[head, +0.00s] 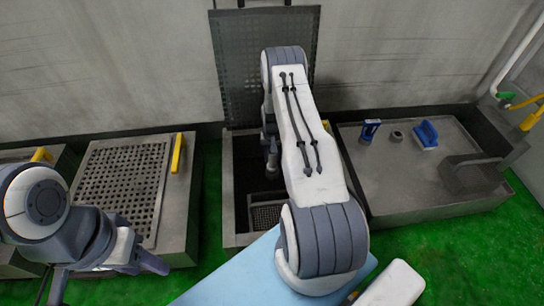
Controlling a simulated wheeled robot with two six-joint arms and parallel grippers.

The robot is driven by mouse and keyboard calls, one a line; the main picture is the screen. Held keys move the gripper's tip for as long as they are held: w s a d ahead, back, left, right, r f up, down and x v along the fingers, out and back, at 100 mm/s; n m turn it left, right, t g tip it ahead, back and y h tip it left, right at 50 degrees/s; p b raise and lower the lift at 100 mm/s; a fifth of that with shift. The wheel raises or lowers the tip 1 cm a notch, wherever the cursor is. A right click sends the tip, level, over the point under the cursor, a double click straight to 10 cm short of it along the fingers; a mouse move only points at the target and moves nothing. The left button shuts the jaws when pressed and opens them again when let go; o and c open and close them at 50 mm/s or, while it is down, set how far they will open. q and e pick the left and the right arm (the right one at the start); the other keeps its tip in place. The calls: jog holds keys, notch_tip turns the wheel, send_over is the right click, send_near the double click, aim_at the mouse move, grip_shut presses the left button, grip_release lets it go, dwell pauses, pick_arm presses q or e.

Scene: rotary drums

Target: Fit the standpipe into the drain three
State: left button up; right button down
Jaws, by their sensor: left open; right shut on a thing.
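My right arm reaches over an open pit (240,190) in the middle of the back row. Its gripper (271,160) points down inside the pit, partly hidden by my arm. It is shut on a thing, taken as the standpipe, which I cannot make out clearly. A small grate (265,216) shows low in the pit. No drain number is readable, so I cannot tell which drain is three. My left gripper (105,280) is open and empty at the lower left, its fingers spread wide, in front of a closed grated unit.
A perforated panel (240,60) stands upright behind the pit. The grated unit (125,180) at left has a yellow handle (178,153). The right basin (390,190) holds a blue-handled tool (370,131), a small ring (397,136) and a blue brush (426,134). Green floor lies in front.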

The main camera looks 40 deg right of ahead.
jog(key=shift+f+b, duration=0.75)
jog(key=shift+f, duration=0.5)
jog(key=shift+c, duration=1.7)
grip_release()
jog(key=shift+r, duration=0.1)
notch_tip(320, 180, up, 10)
jog(key=p, duration=0.5)
jog(key=shift+p, duration=0.3)
jog(key=shift+r, duration=0.15)
